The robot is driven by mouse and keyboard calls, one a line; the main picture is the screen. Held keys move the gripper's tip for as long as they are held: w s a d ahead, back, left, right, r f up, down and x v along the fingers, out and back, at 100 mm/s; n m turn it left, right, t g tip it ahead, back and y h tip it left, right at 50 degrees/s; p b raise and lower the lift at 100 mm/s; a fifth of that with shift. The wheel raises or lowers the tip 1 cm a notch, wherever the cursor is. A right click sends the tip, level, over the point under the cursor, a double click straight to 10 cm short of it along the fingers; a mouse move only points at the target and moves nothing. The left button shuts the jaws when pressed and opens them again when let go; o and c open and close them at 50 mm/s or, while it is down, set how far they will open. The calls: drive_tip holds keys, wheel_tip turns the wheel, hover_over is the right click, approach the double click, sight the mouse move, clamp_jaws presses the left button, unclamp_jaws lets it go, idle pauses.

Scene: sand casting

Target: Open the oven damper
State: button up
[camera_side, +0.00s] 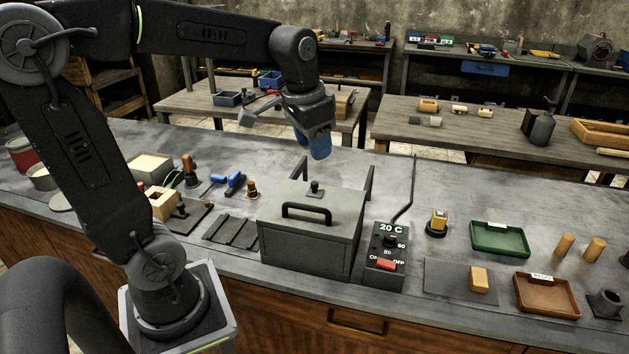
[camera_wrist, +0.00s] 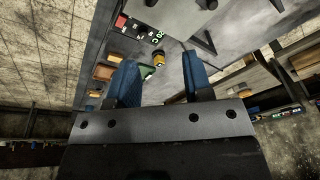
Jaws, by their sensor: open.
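My gripper (camera_side: 315,150) is above and behind the oven, apart from the knob, with blue fingers pointing down. In the wrist view the two blue fingers (camera_wrist: 158,62) are spread with nothing held between them. Part of the oven's grey top (camera_wrist: 180,20) shows at the upper edge there.
A control box (camera_side: 387,255) reading 20 C, with a red switch and a cable, stands right of the oven. Two dark upright bars (camera_side: 368,180) rise at the oven's back. A green tray (camera_side: 500,240) and brown tray (camera_side: 546,295) lie farther right. Small tools lie left.

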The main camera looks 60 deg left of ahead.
sight(315, 182)
drive_tip(key=w+a+f+g, duration=0.25)
drive_tip(key=w+a, duration=0.35)
drive_tip(key=a, duration=0.5)
drive_tip(key=shift+h, duration=0.4)
wheel_tip(315, 182, down, 14)
drive_tip(key=shift+w+f, duration=0.1)
drive_tip(key=shift+c, duration=0.4)
clamp_jaws()
